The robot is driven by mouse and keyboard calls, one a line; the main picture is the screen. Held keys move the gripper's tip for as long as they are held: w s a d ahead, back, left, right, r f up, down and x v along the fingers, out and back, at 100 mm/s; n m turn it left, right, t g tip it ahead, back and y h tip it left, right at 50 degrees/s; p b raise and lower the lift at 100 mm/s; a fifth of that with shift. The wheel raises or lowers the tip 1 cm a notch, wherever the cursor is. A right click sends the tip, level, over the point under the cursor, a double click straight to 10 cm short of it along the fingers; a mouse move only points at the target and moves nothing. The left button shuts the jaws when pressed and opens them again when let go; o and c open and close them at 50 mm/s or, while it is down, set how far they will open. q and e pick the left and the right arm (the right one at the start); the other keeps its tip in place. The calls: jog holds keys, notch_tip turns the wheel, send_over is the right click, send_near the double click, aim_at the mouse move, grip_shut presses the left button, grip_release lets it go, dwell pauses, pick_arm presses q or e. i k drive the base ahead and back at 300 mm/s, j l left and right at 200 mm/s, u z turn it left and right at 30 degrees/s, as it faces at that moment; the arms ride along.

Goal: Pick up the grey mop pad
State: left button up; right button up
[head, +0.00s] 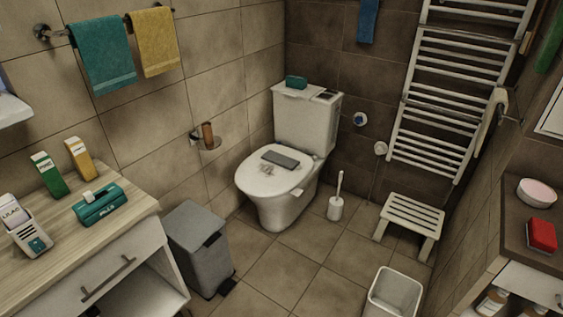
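A flat dark grey rectangular piece (281,159), which looks like the grey mop pad, lies on the closed lid of the white toilet (262,188), towards its back. A small crumpled light greyish thing (267,169) lies just in front of it on the lid; it is too small to tell what it is. Neither of my grippers shows in the head view.
A grey pedal bin (199,247) stands between the wooden-topped cabinet (60,232) and the toilet. A toilet brush (337,203), a white stool (409,223) and an open white bin (393,294) stand to the right. The tiled floor (283,264) between them is clear.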

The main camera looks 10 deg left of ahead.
aim_at(290, 164)
jog(key=i+u, duration=0.1)
jog(key=i, duration=0.55)
jog(key=i+l+u, duration=0.1)
jog(key=i, duration=0.55)
jog(key=i+l+u, duration=0.1)
jog(key=i, duration=0.55)
